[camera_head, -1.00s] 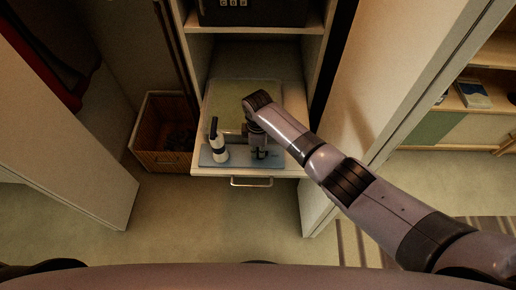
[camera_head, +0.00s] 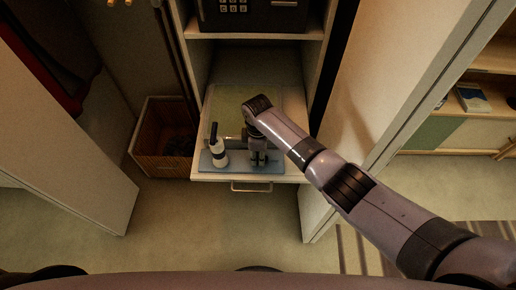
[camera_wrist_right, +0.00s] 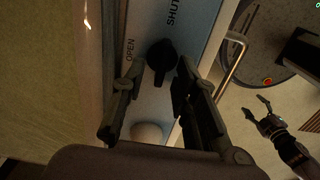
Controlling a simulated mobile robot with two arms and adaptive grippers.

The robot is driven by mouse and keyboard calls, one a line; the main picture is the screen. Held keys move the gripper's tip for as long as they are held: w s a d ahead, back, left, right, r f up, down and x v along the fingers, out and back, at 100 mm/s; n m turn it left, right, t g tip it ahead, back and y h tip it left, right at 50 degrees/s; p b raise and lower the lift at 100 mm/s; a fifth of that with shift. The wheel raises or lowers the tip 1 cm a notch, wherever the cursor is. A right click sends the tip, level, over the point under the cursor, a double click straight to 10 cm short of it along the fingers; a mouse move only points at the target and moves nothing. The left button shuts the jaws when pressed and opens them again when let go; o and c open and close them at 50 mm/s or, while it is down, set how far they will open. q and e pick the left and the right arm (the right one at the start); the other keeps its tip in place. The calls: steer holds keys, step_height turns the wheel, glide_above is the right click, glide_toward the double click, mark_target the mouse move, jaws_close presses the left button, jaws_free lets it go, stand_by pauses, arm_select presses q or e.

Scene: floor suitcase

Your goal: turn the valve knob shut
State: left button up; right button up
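The black valve knob (camera_wrist_right: 162,56) sits on a pale blue-grey plate (camera_wrist_right: 205,18) marked OPEN and SHUT in the right wrist view. My right gripper (camera_wrist_right: 157,75) is open, its two fingers on either side of the knob; I cannot tell whether they touch it. In the head view my right gripper (camera_head: 258,160) points down over the blue plate (camera_head: 238,169) and hides the knob. A white and black upright piece (camera_head: 219,153) stands left of it. My left gripper (camera_wrist_right: 263,112) shows only in the right wrist view, open and empty, away from the plate.
The plate lies at the front of a pulled-out shelf (camera_head: 290,174) with a metal handle (camera_head: 251,187). A black keypad safe (camera_head: 258,14) is above it. A woven basket (camera_head: 148,160) stands on the left. Doors flank the cabinet; the floor in front is clear.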

step_height(320, 180, up, 12)
stand_by(0.4)
steer(key=shift+f, duration=0.2)
